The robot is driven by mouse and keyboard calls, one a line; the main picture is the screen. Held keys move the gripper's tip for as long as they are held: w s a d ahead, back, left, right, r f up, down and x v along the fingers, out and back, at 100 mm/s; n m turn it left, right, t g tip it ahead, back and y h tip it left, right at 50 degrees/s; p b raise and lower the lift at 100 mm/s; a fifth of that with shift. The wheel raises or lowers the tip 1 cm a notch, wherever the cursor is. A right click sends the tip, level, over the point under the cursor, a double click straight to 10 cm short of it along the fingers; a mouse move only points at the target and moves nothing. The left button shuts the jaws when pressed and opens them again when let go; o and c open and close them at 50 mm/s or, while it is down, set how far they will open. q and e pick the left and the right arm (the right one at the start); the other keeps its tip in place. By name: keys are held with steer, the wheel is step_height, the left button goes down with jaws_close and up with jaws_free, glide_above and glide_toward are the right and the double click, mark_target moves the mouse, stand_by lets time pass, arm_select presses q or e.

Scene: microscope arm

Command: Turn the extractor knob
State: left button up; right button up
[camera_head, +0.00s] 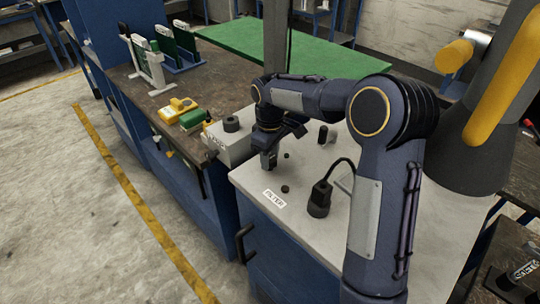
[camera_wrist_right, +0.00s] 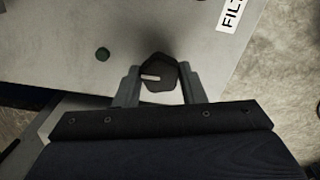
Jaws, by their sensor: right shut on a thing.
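The extractor knob (camera_wrist_right: 166,82) is a dark, faceted knob with a pale pointer mark, seen in the right wrist view. The mark points left there. It sits between the fingers of my right gripper (camera_wrist_right: 160,80), which are shut on it from both sides. In the head view my right gripper (camera_head: 268,162) reaches down to the pale cabinet top (camera_head: 260,178), near its left edge, and hides the knob. A white FILTER label (camera_head: 274,196) lies on the top close by; it also shows in the right wrist view (camera_wrist_right: 230,15). My left gripper is not in view.
A black cylinder with a cable (camera_head: 319,198) and small dark buttons (camera_head: 285,189) stand on the cabinet top. A grey box (camera_head: 228,143) is just left of my gripper. A dark extractor hood (camera_head: 470,150) hangs at right. A workbench (camera_head: 150,98) holds racks and small tools.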

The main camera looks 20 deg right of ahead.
steer(key=shift+m, duration=0.4)
steer(key=shift+c, duration=0.4)
steer(key=m, duration=0.3)
steer(key=shift+m+p, duration=0.35)
steer(key=shift+m, duration=0.05)
steer(key=m, duration=0.4)
steer(key=shift+m+p, duration=0.3)
steer(key=m, duration=0.4)
steer(key=shift+r+p, duration=0.1)
steer(key=shift+p, duration=0.2)
steer(key=m, duration=0.4)
steer(key=shift+m+p, duration=0.3)
steer(key=shift+p, duration=0.05)
steer(key=shift+w, duration=0.1)
steer(key=o, duration=1)
